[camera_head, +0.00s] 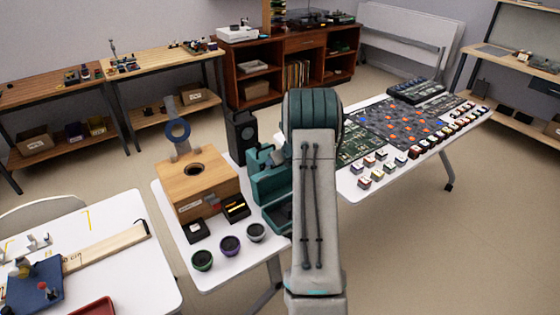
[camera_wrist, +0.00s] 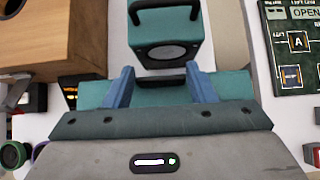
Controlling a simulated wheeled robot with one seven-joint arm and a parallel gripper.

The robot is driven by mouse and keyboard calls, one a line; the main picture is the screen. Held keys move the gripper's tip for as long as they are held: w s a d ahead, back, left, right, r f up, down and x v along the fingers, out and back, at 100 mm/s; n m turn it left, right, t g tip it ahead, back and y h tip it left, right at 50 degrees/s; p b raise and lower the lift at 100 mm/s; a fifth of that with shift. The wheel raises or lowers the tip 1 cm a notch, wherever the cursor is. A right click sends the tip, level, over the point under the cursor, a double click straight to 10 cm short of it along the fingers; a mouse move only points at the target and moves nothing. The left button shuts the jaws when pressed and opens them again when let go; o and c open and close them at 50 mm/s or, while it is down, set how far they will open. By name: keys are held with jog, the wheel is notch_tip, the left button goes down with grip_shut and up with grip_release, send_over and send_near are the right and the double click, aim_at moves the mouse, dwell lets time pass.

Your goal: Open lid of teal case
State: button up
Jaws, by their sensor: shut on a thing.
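The teal case (camera_head: 268,187) stands on the white table beside the wooden box, partly hidden behind my arm. In the wrist view a teal block with a black handle and a round dark face (camera_wrist: 165,52) lies just beyond my fingertips. A wide teal part (camera_wrist: 232,84) of the case runs across behind my two blue fingers. My gripper (camera_wrist: 160,72) is shut on the teal case, with its fingers spread apart around a teal part. Whether that part is the lid, and how far the lid stands from the body, I cannot tell.
A wooden box (camera_head: 196,182) with a round hole stands close on the left, and a black speaker (camera_head: 242,132) behind. Small round drivers (camera_head: 230,246) sit at the front edge. Circuit boards (camera_head: 405,122) and several small blocks cover the table to the right.

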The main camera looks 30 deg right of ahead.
jog(key=shift+w+r, duration=0.45)
jog(key=o, duration=1.3)
jog(key=shift+o, duration=0.4)
jog(key=shift+s+a+f, duration=0.1)
jog(key=shift+f, duration=0.05)
jog(key=shift+s, duration=0.1)
jog(key=b+v, duration=0.1)
jog(key=v, duration=1.2)
jog(key=shift+s+r+b, duration=0.2)
jog(key=shift+r+b, duration=0.05)
jog(key=shift+b, duration=0.05)
